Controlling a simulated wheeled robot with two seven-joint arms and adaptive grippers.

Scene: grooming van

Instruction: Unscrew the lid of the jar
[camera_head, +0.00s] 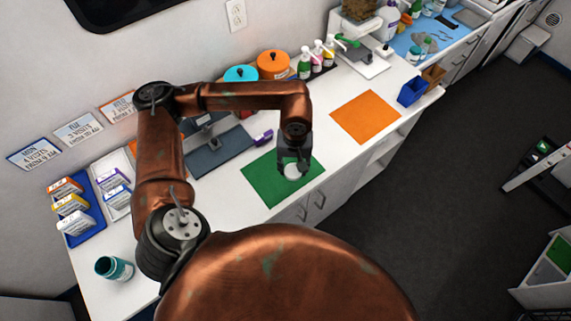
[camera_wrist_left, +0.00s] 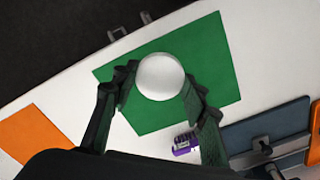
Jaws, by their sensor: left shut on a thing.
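A white round lid-like top (camera_head: 292,171) shows at the front part of a green mat (camera_head: 262,187) on the white counter. In the left wrist view, it is a smooth white disc (camera_wrist_left: 160,77) over the green mat (camera_wrist_left: 215,65). My left gripper (camera_head: 292,164) points down at it, its two fingers (camera_wrist_left: 158,90) on either side, shut on it. Whether a jar body is under the white top is hidden from both views. My right gripper is not in view.
An orange mat (camera_head: 366,117) lies to the right. Behind are teal-lidded (camera_head: 241,74) and orange-lidded (camera_head: 273,64) containers and pump bottles (camera_head: 317,54). A purple item (camera_head: 263,137) is close behind the green mat. A teal container (camera_head: 114,268) stands at the near left.

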